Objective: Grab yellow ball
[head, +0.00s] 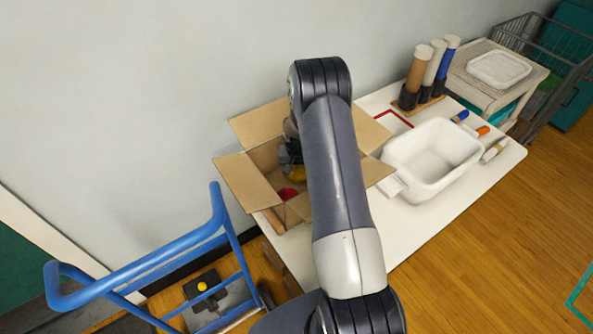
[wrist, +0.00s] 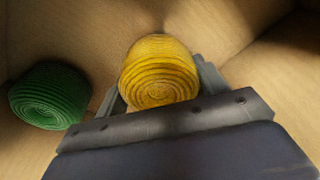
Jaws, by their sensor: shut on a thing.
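The yellow ball (wrist: 158,72) has a ridged, wound surface and sits between the fingers of my gripper (wrist: 160,88) in the wrist view. My gripper is shut on it, inside the open cardboard box (head: 262,192). In the head view the yellow ball (head: 298,172) shows only in part, beside my arm, which hides much of the box's inside. Whether the ball still touches the box floor I cannot tell.
A green ball (wrist: 50,96) lies in the box to the left, and something red (head: 287,194) lies near its front wall. Box flaps stand open around it. A white tub (head: 430,160) is right of the box; a blue cart (head: 150,260) stands at lower left.

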